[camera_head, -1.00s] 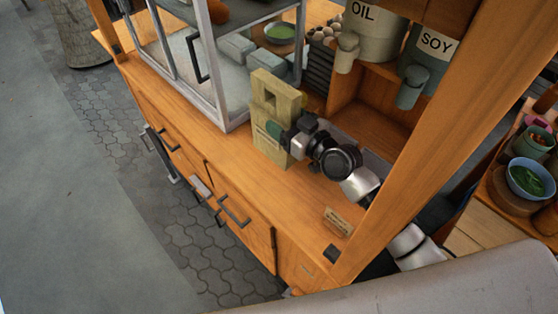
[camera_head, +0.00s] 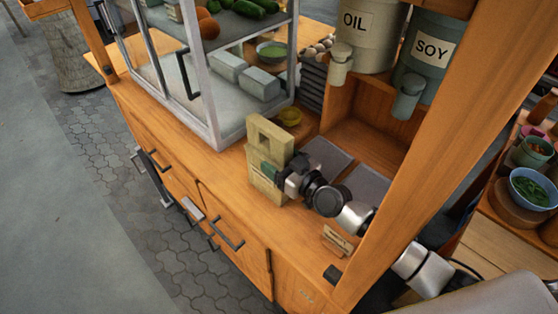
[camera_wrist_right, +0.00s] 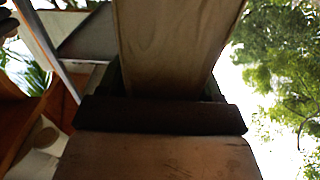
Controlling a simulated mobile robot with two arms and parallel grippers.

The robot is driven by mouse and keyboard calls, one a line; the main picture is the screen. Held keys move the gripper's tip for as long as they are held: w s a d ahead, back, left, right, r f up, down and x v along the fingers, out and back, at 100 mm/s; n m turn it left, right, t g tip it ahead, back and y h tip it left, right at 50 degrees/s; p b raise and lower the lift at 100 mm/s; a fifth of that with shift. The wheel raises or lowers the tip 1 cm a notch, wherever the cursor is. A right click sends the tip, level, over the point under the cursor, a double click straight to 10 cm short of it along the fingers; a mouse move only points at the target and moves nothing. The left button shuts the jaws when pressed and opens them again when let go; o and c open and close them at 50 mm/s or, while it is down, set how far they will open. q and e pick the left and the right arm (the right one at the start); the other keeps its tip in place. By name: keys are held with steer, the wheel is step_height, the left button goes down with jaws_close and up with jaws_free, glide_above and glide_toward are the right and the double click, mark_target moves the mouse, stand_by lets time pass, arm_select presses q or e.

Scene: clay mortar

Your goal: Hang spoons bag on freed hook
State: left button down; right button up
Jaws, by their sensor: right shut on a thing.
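My right gripper (camera_head: 281,173) is shut on the bag's right side, low down. In the right wrist view a tan, wood-like surface (camera_wrist_right: 178,45) fills the top middle, behind a dark bar; the fingertips are not clear there. No hook can be made out. My left gripper is out of view.
The glass case (camera_head: 213,100) stands left of the bag. The OIL (camera_head: 368,38) and SOY (camera_head: 427,60) containers are above right. A wooden post (camera_head: 430,150) and a small sign (camera_head: 338,241) are to the right.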

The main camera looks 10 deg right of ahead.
steer(key=o, duration=1.4)
steer(key=shift+f, duration=0.15)
steer(key=shift+b+v, duration=0.85)
steer(key=shift+v, duration=4.65)
